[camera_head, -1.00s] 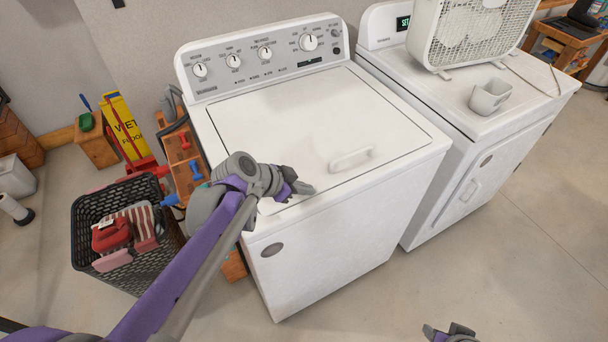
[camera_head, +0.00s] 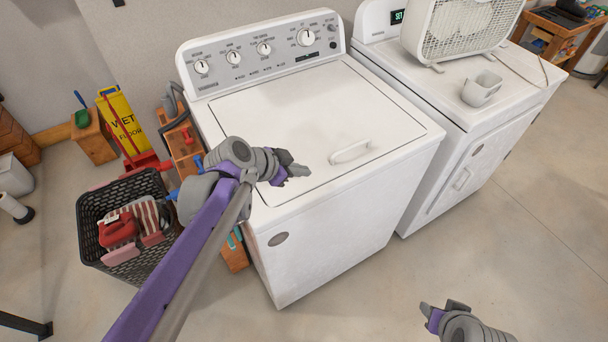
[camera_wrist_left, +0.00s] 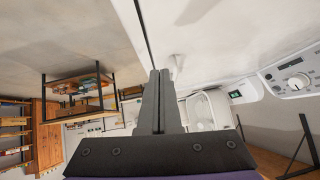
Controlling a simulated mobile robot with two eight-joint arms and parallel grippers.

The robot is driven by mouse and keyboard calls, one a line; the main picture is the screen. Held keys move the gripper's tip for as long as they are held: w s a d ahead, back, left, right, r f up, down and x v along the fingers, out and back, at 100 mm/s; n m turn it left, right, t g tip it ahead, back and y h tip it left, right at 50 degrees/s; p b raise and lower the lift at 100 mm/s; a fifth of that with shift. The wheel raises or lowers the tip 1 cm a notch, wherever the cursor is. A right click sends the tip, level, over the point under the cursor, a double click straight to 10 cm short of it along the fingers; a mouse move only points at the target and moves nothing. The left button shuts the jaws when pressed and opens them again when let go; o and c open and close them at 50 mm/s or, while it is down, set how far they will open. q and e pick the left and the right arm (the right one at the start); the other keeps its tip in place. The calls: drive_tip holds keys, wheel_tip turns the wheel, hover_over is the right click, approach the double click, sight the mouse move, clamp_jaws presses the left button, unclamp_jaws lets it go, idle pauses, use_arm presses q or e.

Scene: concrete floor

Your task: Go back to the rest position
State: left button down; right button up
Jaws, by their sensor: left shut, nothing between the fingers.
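My left gripper (camera_head: 296,171) is shut and empty. It hangs above the front left part of the closed lid of the white top-load washer (camera_head: 330,235), to the left of the lid handle (camera_head: 351,152). In the left wrist view its shut fingers (camera_wrist_left: 160,85) point away from the camera, with the washer's white lid (camera_wrist_left: 220,40) beside them. My right gripper (camera_head: 430,312) shows at the bottom right of the head view, over bare floor and apart from everything. Whether its fingers are open or shut is not clear.
A black laundry basket (camera_head: 95,210) with red and striped things stands left of the washer. A yellow wet floor sign (camera_head: 122,120) stands behind it. A white dryer (camera_head: 480,150) on the right carries a box fan (camera_head: 460,30) and a white cup (camera_head: 482,89). The front floor is clear.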

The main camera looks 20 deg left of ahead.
use_arm(q)
drive_tip(key=w+v, duration=0.1)
drive_tip(key=v, duration=0.6)
drive_tip(key=s+d+f+n+g+y, duration=0.1)
drive_tip(key=s+d+f+n+y, duration=0.1)
drive_tip(key=s+f+n, duration=0.2)
drive_tip(key=s+d+f+n+g+y, duration=0.1)
drive_tip(key=s+d+f+n+y, duration=0.1)
drive_tip(key=s+f+n, duration=0.2)
drive_tip(key=shift+s+d+f+g+y, duration=0.35)
drive_tip(key=shift+s+f, duration=1.4)
drive_tip(key=shift+s, duration=1.4)
